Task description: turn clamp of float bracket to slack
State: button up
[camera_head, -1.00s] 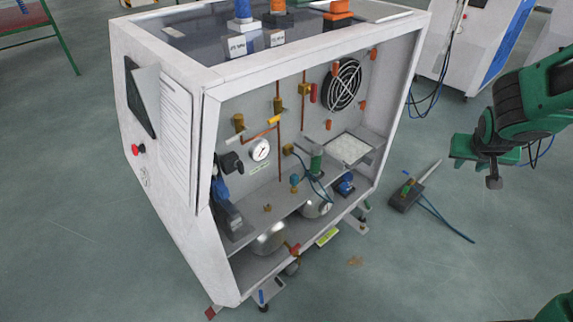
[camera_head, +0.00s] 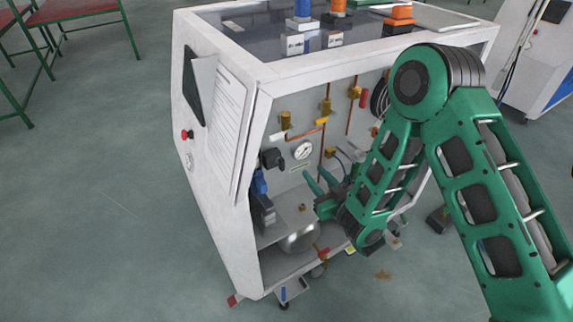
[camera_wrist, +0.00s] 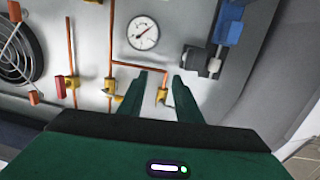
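I cannot single out the float bracket or its clamp for certain. The open-fronted white cabinet (camera_head: 225,140) holds several brass fittings, copper pipes and a pressure gauge (camera_head: 303,151), which also shows in the wrist view (camera_wrist: 143,33). A small brass piece (camera_head: 302,208) stands on the cabinet's inner shelf. My gripper (camera_head: 318,179) is inside the cabinet front, its two fingers apart and empty. In the wrist view, a brass valve (camera_wrist: 162,95) shows between the open fingertips (camera_wrist: 163,74), apparently beyond them. My forearm hides much of the cabinet's right interior.
A blue and black device (camera_head: 262,208) stands at the cabinet's left inside. A round metal vessel (camera_head: 300,239) lies below the shelf. A fan (camera_wrist: 15,50) is at the wrist view's left.

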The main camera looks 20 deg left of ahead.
aim_at(284, 162)
jog(key=s+a+f+n+g+y, duration=0.1)
jog(key=s+a+y, duration=0.1)
jog(key=s+a, duration=0.15)
jog(key=shift+x, duration=5.15)
jog(key=shift+f, duration=0.1)
jog(key=shift+d, duration=0.1)
grip_shut()
